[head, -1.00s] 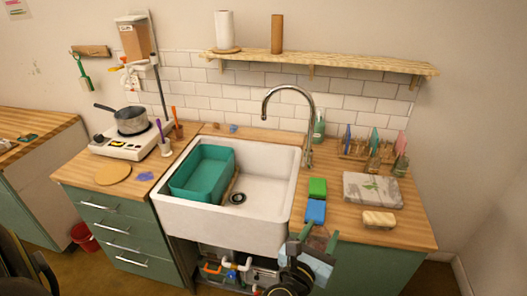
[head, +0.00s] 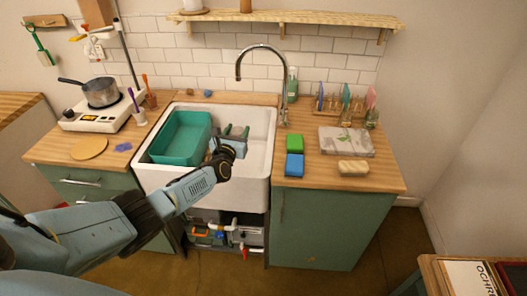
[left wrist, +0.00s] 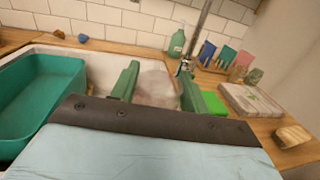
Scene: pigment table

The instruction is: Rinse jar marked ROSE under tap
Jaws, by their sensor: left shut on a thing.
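My left gripper (head: 236,131) reaches in from the left and is over the white sink (head: 262,150), right of the teal tub. In the left wrist view its green fingers (left wrist: 158,88) are shut on a clear, faintly pinkish jar (left wrist: 155,86). No marking on the jar can be read, so I cannot tell whether it says ROSE. The chrome tap (head: 262,47) arches over the back of the sink, beyond the gripper. No water shows from its spout. My right gripper is not in view.
The teal tub (head: 181,135) fills the sink's left side. Green (head: 295,143) and blue (head: 294,165) sponges lie on the right counter, near a bottle rack, a patterned board (head: 346,141) and a soap-like block (head: 353,168). A pot (head: 102,92) stands on the left hotplate.

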